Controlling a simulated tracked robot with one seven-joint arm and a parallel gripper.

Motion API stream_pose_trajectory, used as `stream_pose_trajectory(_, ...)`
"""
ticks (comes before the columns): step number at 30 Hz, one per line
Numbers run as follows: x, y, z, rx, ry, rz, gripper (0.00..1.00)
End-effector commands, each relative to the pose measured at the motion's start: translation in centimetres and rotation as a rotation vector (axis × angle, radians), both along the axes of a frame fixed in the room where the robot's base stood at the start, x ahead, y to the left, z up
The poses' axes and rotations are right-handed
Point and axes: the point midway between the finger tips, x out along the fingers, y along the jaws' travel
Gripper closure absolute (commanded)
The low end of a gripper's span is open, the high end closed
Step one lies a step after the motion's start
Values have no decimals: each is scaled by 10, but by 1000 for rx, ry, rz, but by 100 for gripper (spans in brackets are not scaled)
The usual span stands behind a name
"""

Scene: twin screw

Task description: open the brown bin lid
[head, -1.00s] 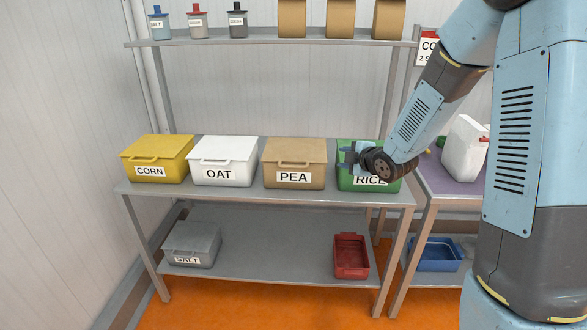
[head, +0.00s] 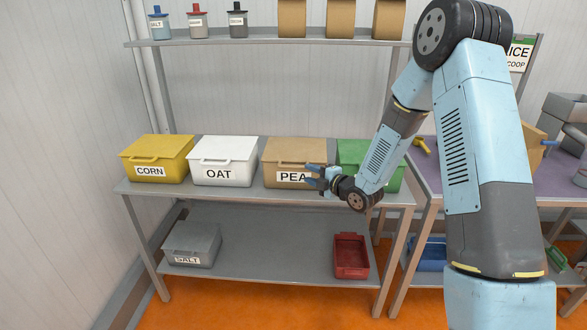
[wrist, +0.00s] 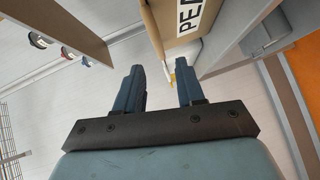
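The brown bin (head: 283,165), labelled PEA, stands on the middle shelf between the white and green bins. Its lid (head: 296,150) is closed, with a handle on its front edge. My gripper (head: 310,175) is in front of the bin's right part and covers the end of its label. In the wrist view the two blue fingers of my gripper (wrist: 157,88) are apart with nothing between them. The brown bin (wrist: 175,22) shows at the top of that view, beyond the fingers. I cannot tell whether the gripper touches it.
The yellow CORN bin (head: 157,158), white OAT bin (head: 224,161) and green bin (head: 368,155) share the shelf (head: 240,192). A grey bin (head: 192,244) and a red tray (head: 351,255) are below. An upper shelf (head: 270,43) holds small jars and brown boxes.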

Motion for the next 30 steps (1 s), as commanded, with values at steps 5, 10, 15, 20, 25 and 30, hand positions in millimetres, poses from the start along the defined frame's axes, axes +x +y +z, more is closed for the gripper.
stream_pose_trajectory(5, 22, 24, -5, 1, -1, 1, 62)
stream_pose_trajectory(10, 42, 44, -9, 1, 0, 0, 62)
stream_pose_trajectory(15, 57, 58, -12, 0, -1, -1, 62)
stream_pose_trajectory(20, 64, 65, -13, 0, 0, -2, 62)
stream_pose_trajectory(25, 65, 66, -14, 0, 1, -2, 62)
stream_pose_trajectory(30, 65, 66, -14, 0, 1, -2, 63)
